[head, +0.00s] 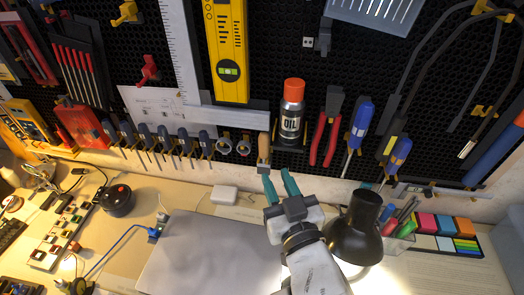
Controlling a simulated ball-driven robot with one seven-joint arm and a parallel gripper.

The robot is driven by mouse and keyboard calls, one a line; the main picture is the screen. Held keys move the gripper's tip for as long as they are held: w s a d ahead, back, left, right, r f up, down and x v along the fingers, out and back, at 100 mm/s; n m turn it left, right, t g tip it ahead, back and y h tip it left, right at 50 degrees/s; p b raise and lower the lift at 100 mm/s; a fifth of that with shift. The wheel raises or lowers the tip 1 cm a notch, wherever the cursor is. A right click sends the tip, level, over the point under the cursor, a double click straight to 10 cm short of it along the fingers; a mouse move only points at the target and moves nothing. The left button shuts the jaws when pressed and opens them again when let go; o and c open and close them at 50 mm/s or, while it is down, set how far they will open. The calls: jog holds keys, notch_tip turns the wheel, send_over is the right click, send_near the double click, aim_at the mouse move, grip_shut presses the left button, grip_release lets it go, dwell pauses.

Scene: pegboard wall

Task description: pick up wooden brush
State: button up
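A small tool with a tan wooden handle (263,148), which looks like the wooden brush, hangs upright low on the pegboard, left of the oil can. Its lower end is dark, and its bristles cannot be made out. My gripper (278,174) has teal fingers spread apart with nothing seen between them. It points up toward the wall, just below and slightly right of the wooden tool. The left fingertip is close to the tool's lower end in the picture; whether they touch cannot be told.
The oil can (291,112) with an orange cap stands right of the wooden tool, with red-handled pliers (326,128) beyond. Screwdrivers (163,138) hang to the left. A black lamp (355,228) stands close right of my arm. A grey laptop (210,255) lies on the desk below.

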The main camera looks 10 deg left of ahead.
aim_at(265, 152)
jog(key=x, duration=0.3)
jog(key=shift+w+r+p, duration=0.1)
jog(key=shift+w+p, duration=0.05)
jog(key=shift+p, duration=0.2)
jog(key=p+x, duration=0.2)
jog(key=x, duration=0.2)
jog(key=shift+w+a, duration=0.1)
jog(key=shift+w, duration=0.1)
jog(key=shift+w+a, duration=0.2)
jog(key=shift+w, duration=0.25)
jog(key=shift+c, duration=0.4)
grip_shut()
